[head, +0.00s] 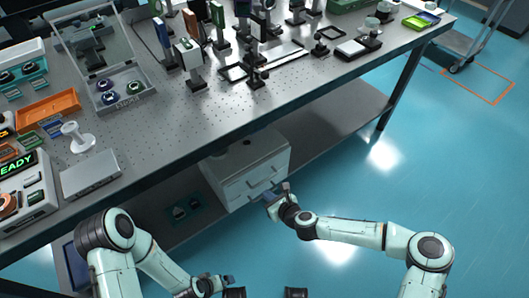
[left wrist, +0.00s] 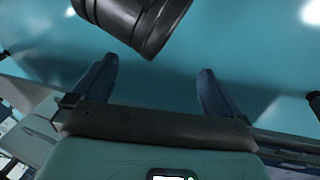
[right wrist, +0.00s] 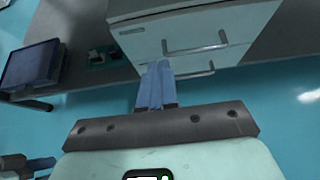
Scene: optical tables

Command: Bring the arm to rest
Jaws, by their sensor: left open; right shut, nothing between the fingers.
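My right gripper (head: 272,196) is in front of the white drawer cabinet (head: 250,170) under the table. In the right wrist view its blue fingers (right wrist: 156,88) are together with nothing between them, and they overlap the front of the cabinet (right wrist: 190,35). I cannot tell whether they touch it. My left gripper (head: 226,283) is low at the bottom of the head view, over the blue floor. In the left wrist view its fingers (left wrist: 158,85) are wide apart and empty. A dark cylindrical part shows beyond them.
The optical table (head: 200,115) carries several optics mounts, an orange tray (head: 48,111), an open clear-lidded case (head: 122,95) and a grey box (head: 90,174). Its lower shelf (head: 325,120) holds the cabinet. The floor (head: 420,170) at the right is clear. A cart (head: 465,45) stands at the far right.

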